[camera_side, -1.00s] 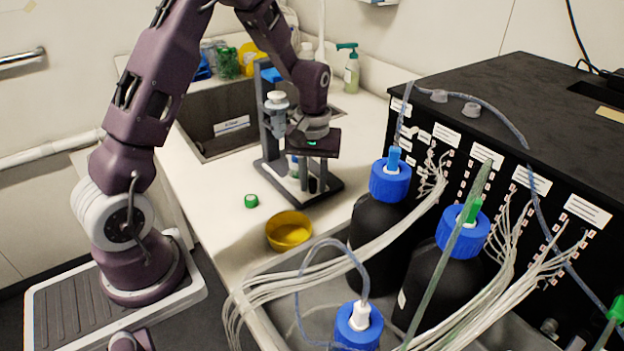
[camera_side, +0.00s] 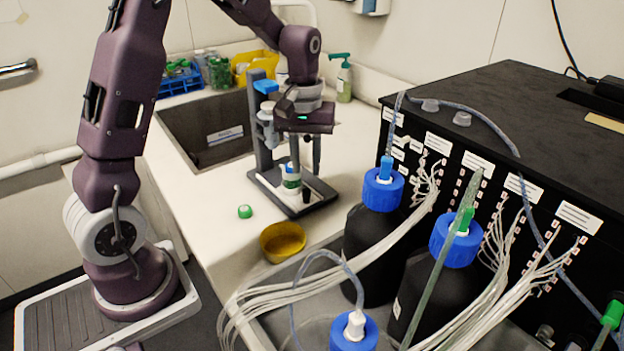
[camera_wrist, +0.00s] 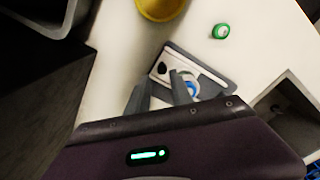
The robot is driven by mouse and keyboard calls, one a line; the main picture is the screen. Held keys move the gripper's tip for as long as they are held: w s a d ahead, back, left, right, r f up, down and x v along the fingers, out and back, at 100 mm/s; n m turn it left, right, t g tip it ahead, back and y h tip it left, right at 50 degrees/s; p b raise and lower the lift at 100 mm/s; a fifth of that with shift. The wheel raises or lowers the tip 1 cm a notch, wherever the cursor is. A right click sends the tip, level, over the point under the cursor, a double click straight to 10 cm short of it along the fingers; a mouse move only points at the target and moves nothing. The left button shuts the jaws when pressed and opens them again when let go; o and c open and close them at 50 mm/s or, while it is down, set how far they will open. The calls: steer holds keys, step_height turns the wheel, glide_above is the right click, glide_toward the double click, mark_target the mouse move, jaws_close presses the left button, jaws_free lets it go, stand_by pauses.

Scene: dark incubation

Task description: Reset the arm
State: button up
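My gripper (camera_side: 303,155) is above the base of a grey stand (camera_side: 262,130) on the white counter, pointing down. In the wrist view my gripper (camera_wrist: 160,88) shows two grey fingers spread apart with nothing held between them. A small vial with a white and green band (camera_side: 291,181) stands upright on the stand's base, below the gripper. Its round blue-and-white top shows in the wrist view (camera_wrist: 193,89), beside and partly behind one finger. A green cap (camera_side: 245,211) lies on the counter, also visible in the wrist view (camera_wrist: 221,31).
A yellow bowl (camera_side: 283,240) sits near the counter's front edge. Black bottles with blue caps (camera_side: 383,187) and tubing bundles stand at the right, before a black box (camera_side: 500,110). A sink (camera_side: 205,130), tube rack (camera_side: 180,80) and pump bottle (camera_side: 344,78) are behind.

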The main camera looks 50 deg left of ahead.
steer(key=s+d+r+m+t, duration=0.2)
steer(key=s+d+r+m, duration=0.1)
steer(key=s+d+r, duration=0.4)
steer(key=s+d+r+m+t, duration=0.1)
steer(key=s+d+r+m, duration=0.1)
steer(key=s, duration=0.5)
steer(key=s+d+r+m+t, duration=0.1)
steer(key=s+r+m+t, duration=0.1)
steer(key=s, duration=0.6)
steer(key=shift+d+r+m, duration=0.35)
steer(key=shift+r+m, duration=0.1)
steer(key=shift+m, duration=0.55)
